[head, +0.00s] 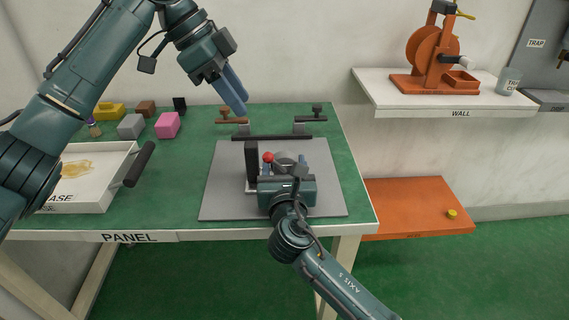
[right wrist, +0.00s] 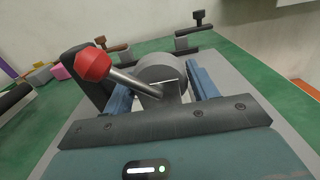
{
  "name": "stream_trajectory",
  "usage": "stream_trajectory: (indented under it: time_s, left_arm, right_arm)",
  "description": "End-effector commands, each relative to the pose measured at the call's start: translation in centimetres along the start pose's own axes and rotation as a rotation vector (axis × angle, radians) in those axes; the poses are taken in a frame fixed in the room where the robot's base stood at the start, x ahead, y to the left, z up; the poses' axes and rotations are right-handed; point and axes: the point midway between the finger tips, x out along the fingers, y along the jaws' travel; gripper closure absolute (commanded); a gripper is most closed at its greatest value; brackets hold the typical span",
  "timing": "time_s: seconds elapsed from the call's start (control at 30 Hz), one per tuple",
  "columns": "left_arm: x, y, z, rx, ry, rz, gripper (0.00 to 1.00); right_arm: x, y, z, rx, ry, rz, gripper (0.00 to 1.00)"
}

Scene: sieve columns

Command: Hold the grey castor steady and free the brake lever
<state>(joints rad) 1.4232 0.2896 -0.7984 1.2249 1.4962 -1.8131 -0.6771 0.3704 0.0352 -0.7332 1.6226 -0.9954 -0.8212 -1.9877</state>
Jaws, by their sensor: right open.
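The grey castor (right wrist: 158,72) sits on the grey mat between the blue fingers of my right gripper (right wrist: 163,88), which is open around it; I cannot tell whether either finger touches. The castor also shows in the head view (head: 284,158), partly hidden by that gripper (head: 283,167). The brake lever (right wrist: 125,79) is a metal rod with a red knob (right wrist: 93,64), slanting up to the left from the castor. The red knob also shows in the head view (head: 268,157). My left gripper (head: 240,106) is raised up and left of the castor, its blue fingers seen almost edge-on.
A black upright block (head: 251,163) stands left of the castor. Behind the grey mat (head: 222,197) are a black bar and two small clamps (head: 317,113). A white tray (head: 80,200) and several coloured blocks (head: 167,125) are at the left. The green table's right side is clear.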

Motion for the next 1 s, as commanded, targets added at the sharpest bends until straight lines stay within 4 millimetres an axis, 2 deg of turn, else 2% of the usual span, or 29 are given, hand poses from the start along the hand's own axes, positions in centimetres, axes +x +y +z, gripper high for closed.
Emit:
stream_trajectory:
  time_s: [0.37,0.87,1.0]
  left_arm:
    - [0.00,0.00,0.00,0.000,0.000,0.000,0.64]
    - [0.00,0.00,0.00,0.000,0.000,0.000,0.64]
    - [0.00,0.00,0.00,0.000,0.000,0.000,0.64]
  right_arm:
    - [0.48,0.01,0.03,0.001,0.000,0.001,0.43]
    - [0.44,0.02,0.01,0.001,0.000,0.001,0.84]
    - [0.44,0.01,0.00,0.001,0.000,0.001,0.86]
